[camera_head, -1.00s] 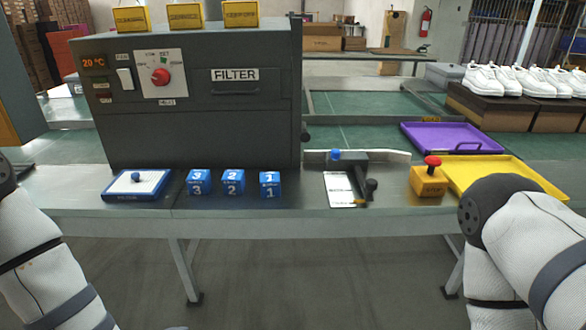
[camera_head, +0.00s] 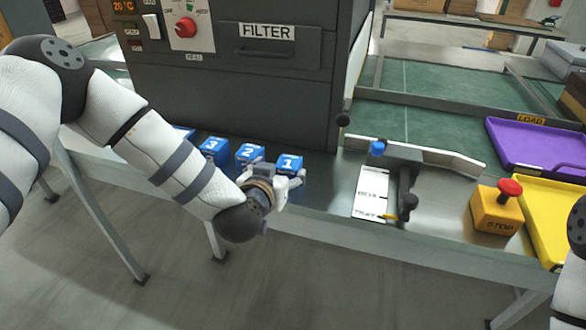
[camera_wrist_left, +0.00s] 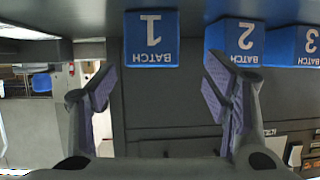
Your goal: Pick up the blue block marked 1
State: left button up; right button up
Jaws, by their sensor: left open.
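The blue block marked 1 (camera_head: 289,162) stands at the right end of a row of blue blocks on the grey table. My left gripper (camera_head: 285,183) is just in front of it and hides its lower front. In the left wrist view my left gripper (camera_wrist_left: 160,78) is open and empty, its two fingers spread apart. Block 1 (camera_wrist_left: 151,38) shows upside down there, beyond the fingertips and roughly between them. No contact shows. My right gripper is not in view.
Block 2 (camera_head: 250,154) and block 3 (camera_head: 213,147) stand left of block 1. The dark FILTER cabinet (camera_head: 235,100) rises behind the row. A lever device (camera_head: 402,180), a yellow STOP button box (camera_head: 497,210) and yellow and purple trays (camera_head: 545,142) lie to the right.

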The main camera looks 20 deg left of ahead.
aim_at(289, 165)
pick_arm(q)
jog(key=x, duration=0.3)
jog(key=b+x, duration=0.1)
jog(key=x, duration=0.1)
jog(key=shift+w+d+f, duration=0.2)
jog(key=shift+d+f, duration=0.15)
jog(key=shift+f, duration=0.1)
jog(key=shift+w, duration=0.3)
jog(key=shift+r, duration=0.2)
jog(key=c, duration=1.3)
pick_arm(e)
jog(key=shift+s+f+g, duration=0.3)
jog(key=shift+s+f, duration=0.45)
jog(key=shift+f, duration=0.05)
